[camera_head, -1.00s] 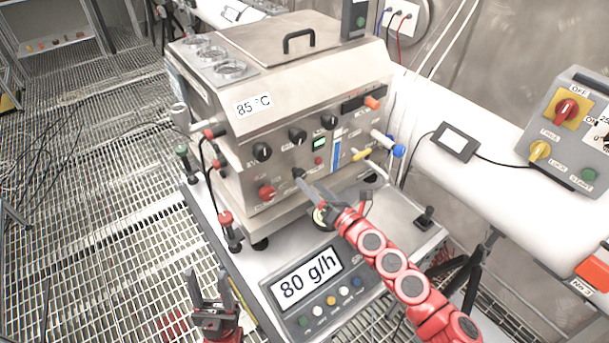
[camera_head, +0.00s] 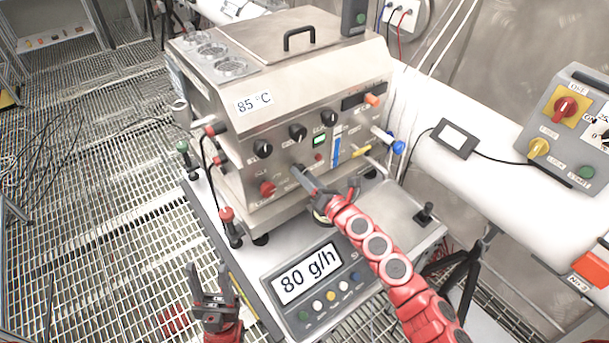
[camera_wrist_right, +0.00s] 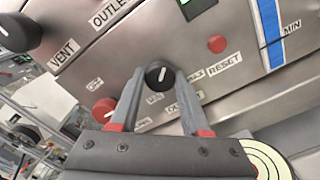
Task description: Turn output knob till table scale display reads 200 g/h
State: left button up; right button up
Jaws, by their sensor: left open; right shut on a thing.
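The table scale display (camera_head: 307,273) reads 80 g/h. A black knob with a white pointer line (camera_wrist_right: 159,74) sits low on the steel machine's front panel (camera_head: 290,195). My right gripper (camera_head: 300,172) has its fingers on either side of this knob and is shut on it; it also shows in the right wrist view (camera_wrist_right: 158,88). The knob's own label is partly covered, so I cannot read it fully. In the head view the fingers hide most of the knob. My left gripper (camera_head: 209,272) is open and empty, low in the picture, left of the scale.
Other black knobs (camera_head: 298,132), a red knob (camera_head: 267,188) and a small green screen (camera_head: 320,140) are on the panel. A red button (camera_wrist_right: 217,44) is close to the right gripper. A grey control box (camera_head: 571,130) is at the right. Grating floor lies open at left.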

grip_shut()
jog(key=shift+m+p, duration=1.3)
jog(key=shift+m, duration=2.5)
jog(key=o, duration=1.1)
grip_release()
